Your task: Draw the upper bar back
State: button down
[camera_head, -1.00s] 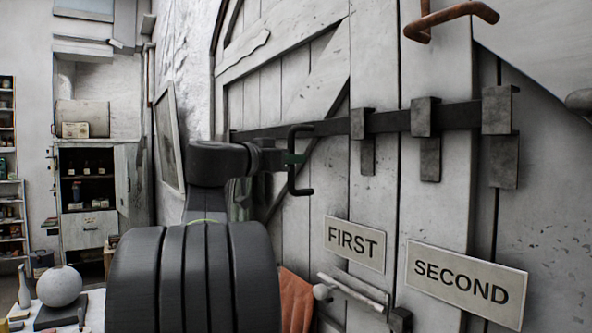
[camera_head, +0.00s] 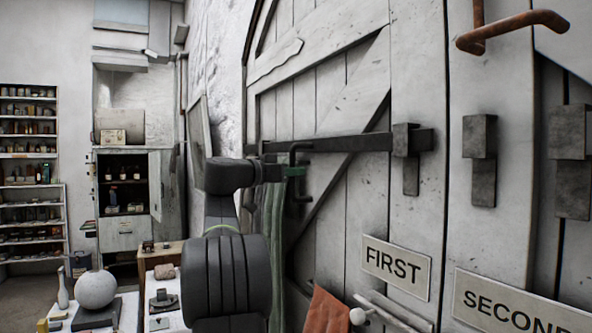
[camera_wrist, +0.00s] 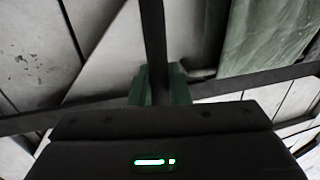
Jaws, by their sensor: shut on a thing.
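The upper bar (camera_head: 350,142) is a long dark bar lying across the pale plank door. Its right end sticks a little out of the left bracket (camera_head: 406,141). The middle bracket (camera_head: 480,137) and the right bracket (camera_head: 571,132) stand empty. My gripper (camera_head: 293,172), with green fingertips, is shut on the bar's upright dark handle (camera_head: 296,152) near the bar's left part. In the wrist view the handle (camera_wrist: 153,35) runs down between the green fingertips (camera_wrist: 158,86). The exact finger contact is partly hidden.
Signs FIRST (camera_head: 396,267) and SECOND (camera_head: 520,305) are on the door. A rusty hook (camera_head: 512,30) juts out at upper right. A pale latch with a round knob (camera_head: 357,316) is low down. A table with a plaster sphere (camera_head: 96,289) stands left.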

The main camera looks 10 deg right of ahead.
jog(key=shift+a+r, duration=0.1)
jog(key=shift+r, duration=0.1)
jog(key=c, duration=1.7)
grip_release()
jog(key=shift+o, duration=1.3)
jog(key=shift+w+a+f, duration=0.1)
jog(key=shift+w+f, duration=0.05)
jog(key=shift+w, duration=0.15)
jog(key=shift+s, duration=0.1)
jog(key=shift+s+a, duration=0.1)
jog(key=b+v, duration=0.4)
jog(key=v, duration=0.9)
jog(key=shift+s+a, duration=0.15)
